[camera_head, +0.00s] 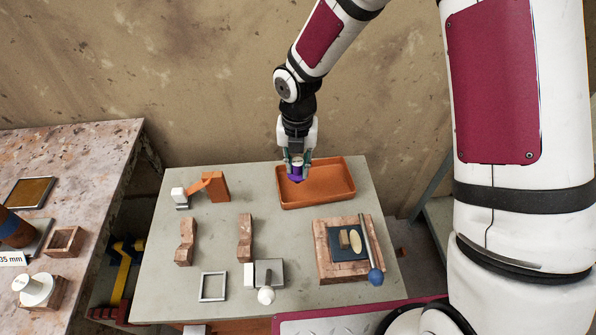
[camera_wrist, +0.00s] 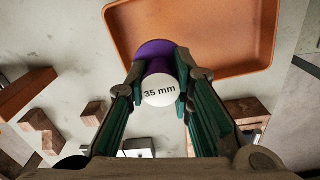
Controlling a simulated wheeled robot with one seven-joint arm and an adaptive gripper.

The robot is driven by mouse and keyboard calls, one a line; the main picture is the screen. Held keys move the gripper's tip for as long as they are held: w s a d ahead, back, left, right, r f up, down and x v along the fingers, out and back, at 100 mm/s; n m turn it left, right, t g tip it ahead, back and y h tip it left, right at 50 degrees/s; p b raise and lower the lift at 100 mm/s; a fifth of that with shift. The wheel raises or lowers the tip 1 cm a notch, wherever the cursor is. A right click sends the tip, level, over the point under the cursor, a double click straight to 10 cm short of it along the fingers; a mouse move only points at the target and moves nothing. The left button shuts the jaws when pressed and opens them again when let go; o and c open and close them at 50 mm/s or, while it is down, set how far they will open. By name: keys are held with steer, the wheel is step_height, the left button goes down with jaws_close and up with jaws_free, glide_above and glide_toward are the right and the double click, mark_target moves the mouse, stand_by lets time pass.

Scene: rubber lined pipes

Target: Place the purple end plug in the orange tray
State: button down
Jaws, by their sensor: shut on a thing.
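The purple end plug (camera_head: 296,178) is held between the fingers of my gripper (camera_head: 297,162). In the wrist view the plug (camera_wrist: 155,48) has a purple flange and a white end marked "35 mm", with the green-padded fingers of my gripper (camera_wrist: 158,82) shut on its sides. The orange tray (camera_head: 331,189) lies at the back right of the grey table. The plug is at the tray's left end in the head view, and in the wrist view it overlaps the near left corner of the tray (camera_wrist: 262,62). I cannot tell its exact height above the tray. The visible tray floor is empty.
An orange block (camera_head: 214,186) and a white-topped piece (camera_head: 180,198) stand left of the tray. Two brown notched blocks (camera_head: 245,238) stand mid-table. A wooden board (camera_head: 324,262) with a dark pad and a blue-ended rod (camera_head: 375,276) lies front right. A metal frame (camera_head: 213,287) lies in front.

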mark_target(298, 173)
steer(key=shift+w, duration=0.2)
steer(key=shift+d+f, duration=0.1)
steer(key=shift+f, duration=1.65)
steer(key=shift+f, duration=0.15)
steer(key=c, duration=1.4)
jaws_free()
